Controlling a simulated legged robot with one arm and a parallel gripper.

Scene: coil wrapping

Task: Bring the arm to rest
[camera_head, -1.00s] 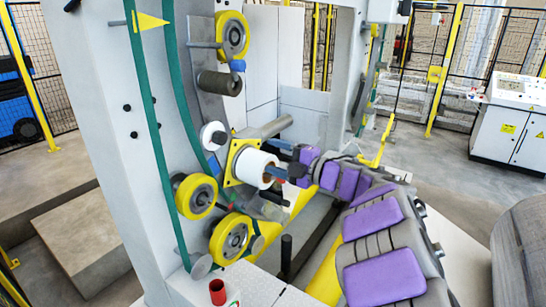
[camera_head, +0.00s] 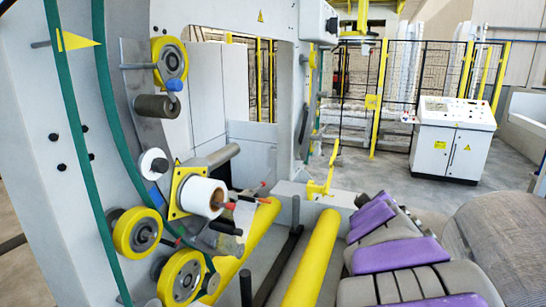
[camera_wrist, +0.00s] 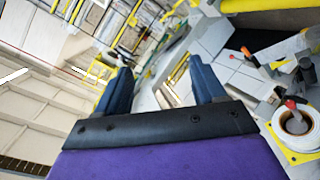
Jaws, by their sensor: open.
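My gripper (camera_wrist: 163,84) shows in the wrist view as two blue fingers spread well apart. Nothing is between them. In the head view my purple and grey arm is folded back at the lower right, and I cannot make out the gripper there. A white roll (camera_head: 203,196) sits on a spindle at a yellow plate on the wrapping machine, apart from my arm. The roll also shows at the right edge of the wrist view (camera_wrist: 295,122), clear of the fingers.
The wrapping machine's white frame (camera_head: 60,120) with yellow rollers (camera_head: 137,232) stands at the left. A yellow bar (camera_head: 312,258) runs low between it and my arm. A control cabinet (camera_head: 453,140) stands behind, and a large grey coil (camera_head: 495,240) is at the right.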

